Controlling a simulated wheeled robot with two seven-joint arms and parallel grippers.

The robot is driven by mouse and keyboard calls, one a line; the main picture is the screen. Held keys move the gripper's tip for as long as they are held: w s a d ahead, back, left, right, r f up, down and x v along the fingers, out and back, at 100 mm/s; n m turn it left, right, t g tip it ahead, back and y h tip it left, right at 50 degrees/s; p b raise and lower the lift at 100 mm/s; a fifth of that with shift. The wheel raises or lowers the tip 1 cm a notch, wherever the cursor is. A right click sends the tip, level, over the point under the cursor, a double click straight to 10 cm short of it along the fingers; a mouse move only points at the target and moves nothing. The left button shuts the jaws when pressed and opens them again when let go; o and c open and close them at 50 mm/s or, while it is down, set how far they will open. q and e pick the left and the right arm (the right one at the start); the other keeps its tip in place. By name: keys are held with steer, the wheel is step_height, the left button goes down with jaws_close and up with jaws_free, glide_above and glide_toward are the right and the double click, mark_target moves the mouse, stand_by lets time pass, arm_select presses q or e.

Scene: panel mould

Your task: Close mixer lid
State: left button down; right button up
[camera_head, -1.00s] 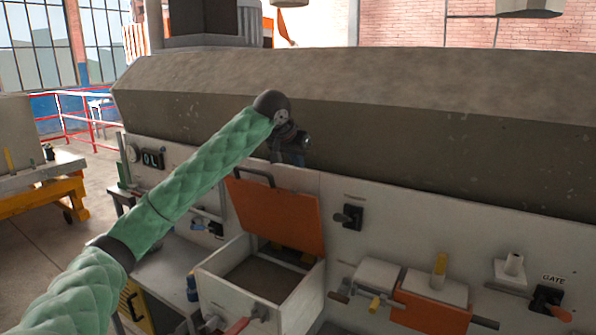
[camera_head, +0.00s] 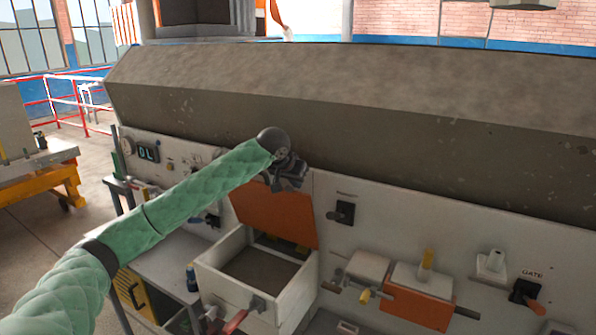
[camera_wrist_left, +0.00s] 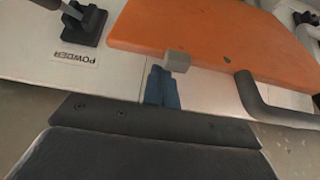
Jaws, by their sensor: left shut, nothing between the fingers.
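The mixer lid (camera_head: 275,216) is an orange panel standing open, tilted upright at the back of the white mixer box (camera_head: 232,288). The box's inside shows from above. My left gripper (camera_head: 287,180) is at the lid's upper edge in the head view, covering that edge and the handle. In the left wrist view the blue fingertips (camera_wrist_left: 162,88) are shut and empty, close to the edge of the lid (camera_wrist_left: 215,40) beside a small grey block. The dark lid handle (camera_wrist_left: 262,105) lies to their right. I cannot tell whether the fingers touch the lid. My right gripper is out of view.
A black switch (camera_head: 341,213), labelled POWDER in the left wrist view (camera_wrist_left: 85,25), sits on the white panel right of the lid. Further right are an orange-fronted unit (camera_head: 418,305) and the GATE switch (camera_head: 527,292). A concrete-like ledge (camera_head: 350,130) overhangs behind.

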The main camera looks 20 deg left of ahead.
arm_select(q)
steer(key=shift+s, duration=0.35)
steer(key=shift+s+f, duration=0.1)
steer(key=shift+f, duration=0.1)
